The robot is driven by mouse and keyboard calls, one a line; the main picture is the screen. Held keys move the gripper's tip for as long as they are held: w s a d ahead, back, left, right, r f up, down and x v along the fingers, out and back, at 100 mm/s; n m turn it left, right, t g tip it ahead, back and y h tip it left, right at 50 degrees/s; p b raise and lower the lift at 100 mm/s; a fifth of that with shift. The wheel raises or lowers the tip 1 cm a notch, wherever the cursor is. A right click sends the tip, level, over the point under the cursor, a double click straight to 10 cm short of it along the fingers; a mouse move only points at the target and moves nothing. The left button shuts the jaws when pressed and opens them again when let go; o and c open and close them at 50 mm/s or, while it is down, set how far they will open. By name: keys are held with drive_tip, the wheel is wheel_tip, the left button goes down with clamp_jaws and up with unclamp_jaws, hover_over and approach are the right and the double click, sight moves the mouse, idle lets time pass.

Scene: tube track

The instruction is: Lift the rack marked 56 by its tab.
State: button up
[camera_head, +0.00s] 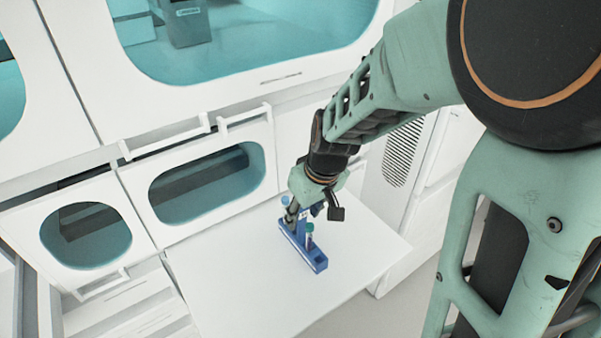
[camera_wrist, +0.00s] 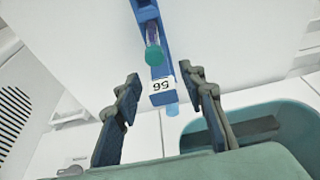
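The blue rack (camera_head: 316,262) stands on the white table, with a tube with a teal cap (camera_head: 310,228) upright in it. In the wrist view the rack (camera_wrist: 146,14) runs in from the top, with the teal-capped tube (camera_wrist: 154,54). Its white label (camera_wrist: 161,85) reads 56, upside down. My gripper (camera_wrist: 160,78) is open, one finger on each side of the labelled end, with a visible gap on both sides. In the head view my gripper (camera_head: 305,212) is over the rack's far end and hides part of it. I cannot make out the tab clearly.
The white table (camera_head: 230,285) is bare around the rack. White cabinets with teal windows (camera_head: 215,185) stand behind it. A light blue thing (camera_wrist: 173,108) shows just beyond the labelled end.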

sight(302, 229)
drive_tip(key=shift+x, duration=2.85)
drive_tip(key=shift+w+a, duration=0.15)
drive_tip(key=shift+r, duration=0.1)
clamp_jaws()
